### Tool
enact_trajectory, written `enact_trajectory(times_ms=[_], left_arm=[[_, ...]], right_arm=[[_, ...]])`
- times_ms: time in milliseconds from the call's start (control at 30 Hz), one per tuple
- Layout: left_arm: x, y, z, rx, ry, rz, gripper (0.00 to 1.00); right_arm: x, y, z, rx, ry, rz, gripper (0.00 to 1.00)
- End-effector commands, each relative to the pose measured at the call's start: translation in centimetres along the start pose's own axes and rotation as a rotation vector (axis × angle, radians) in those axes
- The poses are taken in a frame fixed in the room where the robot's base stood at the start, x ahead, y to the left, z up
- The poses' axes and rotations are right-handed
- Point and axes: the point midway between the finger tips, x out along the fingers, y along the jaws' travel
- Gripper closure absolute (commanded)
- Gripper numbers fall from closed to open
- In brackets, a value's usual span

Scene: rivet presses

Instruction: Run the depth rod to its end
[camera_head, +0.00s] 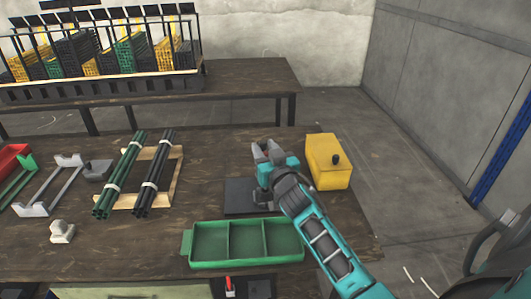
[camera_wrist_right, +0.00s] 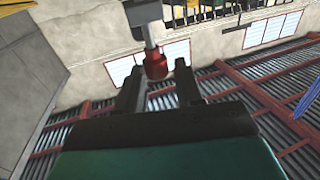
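A red knob (camera_wrist_right: 156,65) on a short silver rod (camera_wrist_right: 150,35), which looks like the depth rod, projects from a grey block (camera_wrist_right: 143,12) in the right wrist view. My right gripper (camera_wrist_right: 160,80) is open, with one dark finger on each side of the knob's near end. A gap shows between the knob and each finger. In the head view my right gripper (camera_head: 270,168) is at the grey press (camera_head: 262,150) on its dark base plate (camera_head: 238,197); the knob is hidden there. My left gripper is not in view.
A yellow box (camera_head: 327,165) with a black knob stands right of the press. A green compartment tray (camera_head: 245,259) lies in front. Green rods (camera_head: 120,175) and black rods (camera_head: 155,175) lie bundled on a wooden rack at left. A loaded rack (camera_head: 100,88) stands on the back table.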

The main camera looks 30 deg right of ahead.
Motion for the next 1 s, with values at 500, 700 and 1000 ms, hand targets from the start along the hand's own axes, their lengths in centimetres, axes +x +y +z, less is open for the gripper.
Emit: enact_trajectory(times_ms=[500,700,1000], left_arm=[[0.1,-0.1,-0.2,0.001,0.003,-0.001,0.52],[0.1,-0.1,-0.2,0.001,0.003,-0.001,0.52],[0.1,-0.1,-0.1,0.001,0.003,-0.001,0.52]], right_arm=[[-1.6,0.0,0.6,0.001,-0.012,0.001,0.55],[-5.4,0.0,0.5,0.003,-0.012,0.002,0.55],[-11.0,0.0,0.4,0.001,-0.01,0.003,0.55]])
